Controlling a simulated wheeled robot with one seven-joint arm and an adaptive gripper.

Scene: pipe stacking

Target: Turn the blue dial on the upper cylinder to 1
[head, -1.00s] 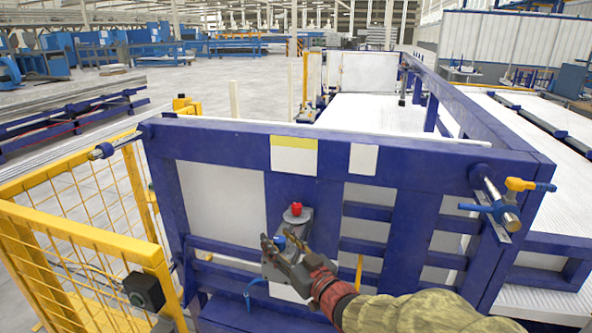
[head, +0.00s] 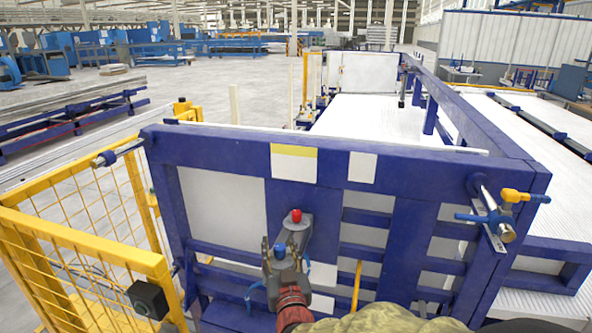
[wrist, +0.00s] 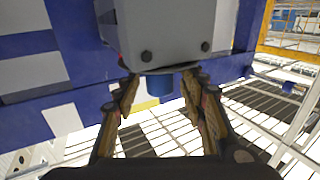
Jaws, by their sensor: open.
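The blue dial (head: 280,250) sits at the lower end of a grey housing (head: 298,240) on the front of the blue frame. A red knob (head: 296,215) tops the same housing. My gripper (head: 279,246) is open, its fingers to the left and right of the blue dial in the head view. In the wrist view, the blue dial (wrist: 161,84) projects from the grey housing (wrist: 165,35) between the two spread fingers of my gripper (wrist: 160,90). I cannot tell whether either finger touches it. No dial markings can be read.
The blue frame (head: 400,165) carries a valve with a blue handle (head: 480,217) and yellow lever (head: 525,196) at the right. A yellow mesh fence (head: 100,210) with a black box (head: 148,298) stands at the left. A blue hose (head: 252,293) hangs near my gripper.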

